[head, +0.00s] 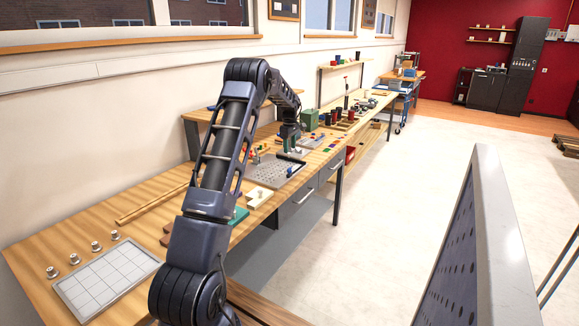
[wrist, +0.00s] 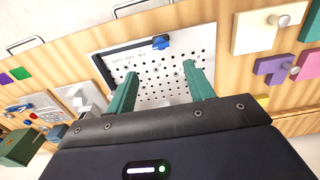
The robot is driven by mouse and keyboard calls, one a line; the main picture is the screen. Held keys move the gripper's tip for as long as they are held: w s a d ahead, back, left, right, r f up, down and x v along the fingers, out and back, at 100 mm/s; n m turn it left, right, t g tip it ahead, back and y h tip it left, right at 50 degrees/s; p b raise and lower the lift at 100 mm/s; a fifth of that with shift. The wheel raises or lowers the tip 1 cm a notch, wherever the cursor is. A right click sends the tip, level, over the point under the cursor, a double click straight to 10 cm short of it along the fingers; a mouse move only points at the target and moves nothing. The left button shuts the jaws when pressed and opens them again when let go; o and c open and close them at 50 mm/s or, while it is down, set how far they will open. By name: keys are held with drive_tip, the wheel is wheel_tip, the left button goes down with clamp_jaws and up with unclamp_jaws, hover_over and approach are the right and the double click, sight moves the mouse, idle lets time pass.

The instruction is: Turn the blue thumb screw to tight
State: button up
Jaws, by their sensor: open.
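The blue thumb screw (wrist: 161,42) sits near the far edge of a light grey perforated plate (wrist: 150,62) in the wrist view. Its exact turn is too small to read. My gripper (wrist: 159,70) is open, with two green fingers spread apart over the plate and nothing between them. The screw lies beyond the fingertips, roughly centred between them, and appears apart from them. In the head view the perforated plate (head: 272,173) lies on the bench, and my gripper (head: 291,143) is at its far side. The screw is too small there to tell clearly.
A black bar (wrist: 104,72) runs along the plate's left side. Coloured blocks with knobs, including a cream one (wrist: 258,32), are on the right. A green box (wrist: 20,146) is at lower left. In the head view a gridded tray (head: 107,279) lies on the near bench.

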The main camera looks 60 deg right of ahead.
sight(289, 171)
wheel_tip(289, 171, down, 11)
drive_tip(key=shift+r, duration=0.15)
idle(0.4)
drive_tip(key=shift+c, duration=0.2)
drive_tip(key=c, duration=0.9)
